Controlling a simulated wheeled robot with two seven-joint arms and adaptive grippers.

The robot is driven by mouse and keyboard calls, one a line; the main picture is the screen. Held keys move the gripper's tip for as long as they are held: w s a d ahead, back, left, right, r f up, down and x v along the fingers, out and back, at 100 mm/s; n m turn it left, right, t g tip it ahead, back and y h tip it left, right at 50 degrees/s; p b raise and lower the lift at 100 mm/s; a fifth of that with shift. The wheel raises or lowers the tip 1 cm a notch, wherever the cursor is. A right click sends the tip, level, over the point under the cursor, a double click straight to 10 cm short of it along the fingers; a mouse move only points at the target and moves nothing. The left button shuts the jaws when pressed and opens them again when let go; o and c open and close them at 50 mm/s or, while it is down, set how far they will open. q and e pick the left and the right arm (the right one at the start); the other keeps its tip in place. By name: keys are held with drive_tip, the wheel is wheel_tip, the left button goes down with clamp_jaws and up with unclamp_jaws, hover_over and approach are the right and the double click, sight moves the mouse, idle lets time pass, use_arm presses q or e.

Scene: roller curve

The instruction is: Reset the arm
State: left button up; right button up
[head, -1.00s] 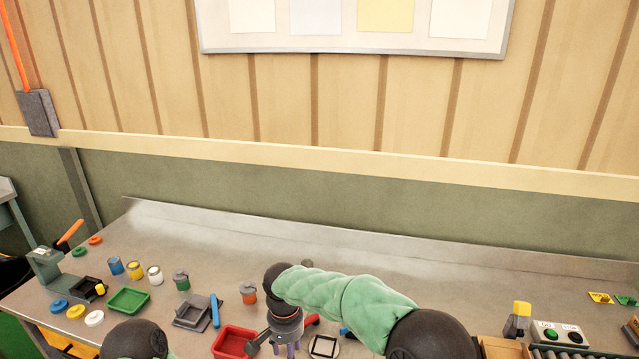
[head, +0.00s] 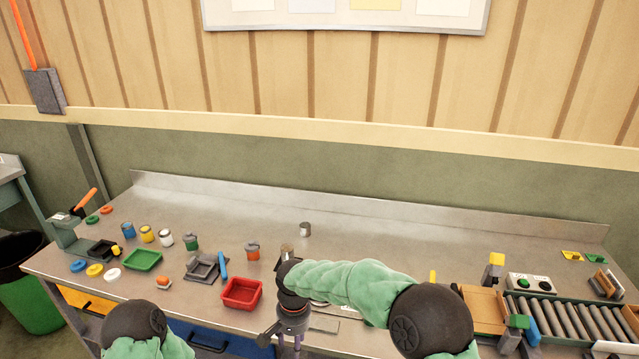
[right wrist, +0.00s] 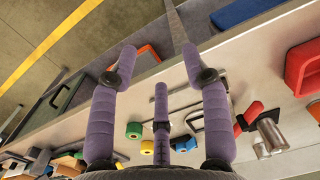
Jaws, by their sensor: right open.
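My right arm, in a green sleeve, crosses the front of the bench in the head view. Part of my left arm shows at the bottom left of the head view; its gripper is out of the picture.
A green tray (head: 143,260), a grey fixture (head: 201,268) and several small cans stand on the left half. A roller conveyor (head: 570,317) and a button box (head: 531,284) are at the right. The back middle is mostly clear, with one grey can (head: 305,229).

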drive_tip(key=s+d+f+y+b, duration=0.1)
drive_tip(key=s+d+f, duration=0.3)
drive_tip(key=f, duration=0.5)
drive_tip(key=s+d+f+y+b, duration=0.1)
drive_tip(key=s+d+f, duration=0.3)
drive_tip(key=f, duration=0.5)
use_arm(q)
drive_tip(key=f, duration=0.1)
drive_tip(key=f+b, duration=0.2)
drive_tip(key=f, duration=0.1)
drive_tip(key=shift+s, duration=0.25)
use_arm(e)
drive_tip(key=s+d+f, duration=0.4)
drive_tip(key=s+f, duration=0.1)
drive_tip(key=s, duration=0.3)
drive_tip(key=s+d+f+y, duration=0.1)
drive_tip(key=s+d+f, duration=0.3)
drive_tip(key=s+f, duration=0.2)
drive_tip(key=shift+s+d+t, duration=0.3)
drive_tip(key=shift+s+t, duration=0.1)
drive_tip(key=shift+s, duration=0.7)
use_arm(q)
drive_tip(key=shift+c, duration=1.4)
use_arm(e)
drive_tip(key=shift+c, duration=0.9)
use_arm(q)
drive_tip(key=shift+a, duration=0.1)
use_arm(e)
drive_tip(key=shift+a, duration=0.15)
